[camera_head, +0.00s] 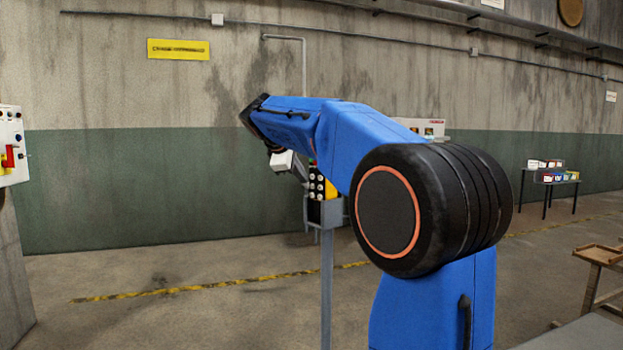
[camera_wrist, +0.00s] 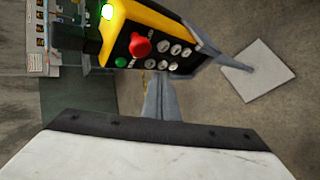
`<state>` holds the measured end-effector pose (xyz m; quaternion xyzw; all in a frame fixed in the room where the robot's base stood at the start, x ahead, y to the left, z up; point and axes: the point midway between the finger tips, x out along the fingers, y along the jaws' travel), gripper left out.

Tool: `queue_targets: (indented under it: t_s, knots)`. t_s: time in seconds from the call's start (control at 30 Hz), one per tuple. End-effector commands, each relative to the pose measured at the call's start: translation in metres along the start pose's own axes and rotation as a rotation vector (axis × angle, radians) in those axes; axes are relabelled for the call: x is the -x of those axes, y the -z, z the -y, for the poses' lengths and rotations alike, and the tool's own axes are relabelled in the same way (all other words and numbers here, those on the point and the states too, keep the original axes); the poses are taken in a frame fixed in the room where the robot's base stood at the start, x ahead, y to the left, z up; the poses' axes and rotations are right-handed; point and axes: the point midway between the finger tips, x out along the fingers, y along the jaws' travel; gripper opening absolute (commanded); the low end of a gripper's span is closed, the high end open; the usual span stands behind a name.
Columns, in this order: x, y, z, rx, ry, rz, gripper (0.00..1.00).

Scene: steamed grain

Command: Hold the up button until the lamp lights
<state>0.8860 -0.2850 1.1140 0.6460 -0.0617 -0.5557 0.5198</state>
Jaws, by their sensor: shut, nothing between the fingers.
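A yellow and black control box (camera_wrist: 168,22) on a grey post shows in the wrist view. Its face has a red mushroom button (camera_wrist: 140,45), a green round part (camera_wrist: 121,62) and several pale round buttons (camera_wrist: 176,49). A round lamp (camera_wrist: 107,12) at its upper left end glows bright with a green tinge. I cannot read which button is the up button. In the head view the box (camera_head: 331,189) stands partly behind my blue arm. My gripper (camera_head: 299,172) is shut and empty, close to the box's left side; I cannot tell whether it touches a button.
A grey post (camera_head: 327,285) carries the box, with a pale square base plate (camera_wrist: 265,70) on the floor. A wall panel (camera_head: 10,145) with a red and yellow switch is at far left. A table with small bins (camera_head: 551,172) stands far right. The floor at left is clear.

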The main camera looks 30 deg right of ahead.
Motion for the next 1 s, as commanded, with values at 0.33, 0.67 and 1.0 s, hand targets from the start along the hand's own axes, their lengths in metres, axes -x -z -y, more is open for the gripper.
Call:
queue_targets:
  t_s: [0.33,0.67,1.0]
  knots:
    - [0.0,0.0,0.0,0.0,0.0,0.0,0.0]
    - [-0.0039,-0.0032,-0.0029,-0.001,0.001,0.001,0.0]
    - [-0.0056,-0.0043,-0.0044,0.0,0.0,0.0,0.0]
